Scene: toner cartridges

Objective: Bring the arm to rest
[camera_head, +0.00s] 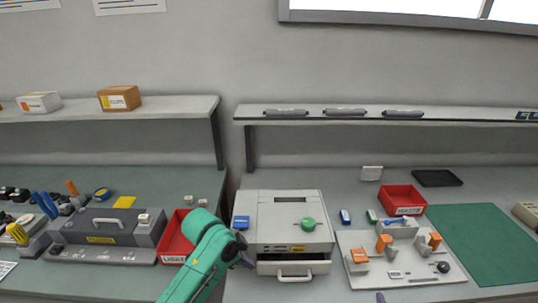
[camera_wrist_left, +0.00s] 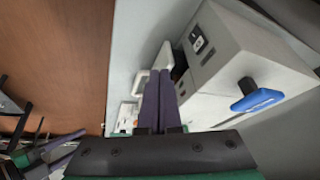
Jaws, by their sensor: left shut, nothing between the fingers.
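My left arm is green and comes up from the bottom of the head view. My left gripper (camera_head: 247,262) is at the left front corner of the grey printer-like machine (camera_head: 265,208), and the arm partly hides it. In the left wrist view its two purple fingers (camera_wrist_left: 165,76) lie together, shut and empty, with the machine's grey body (camera_wrist_left: 225,55) beside them. I cannot tell whether the fingers touch it. A small purple tip at the bottom edge of the head view looks like my right gripper (camera_head: 380,297); its jaws cannot be made out.
The machine's front drawer (camera_head: 293,268) sticks out with a handle. A red bin (camera_head: 176,240) stands left of the machine, close to my left arm. A fixture board (camera_head: 400,270) and a red tray (camera_head: 402,198) lie to the right. A green mat (camera_head: 490,245) is bare.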

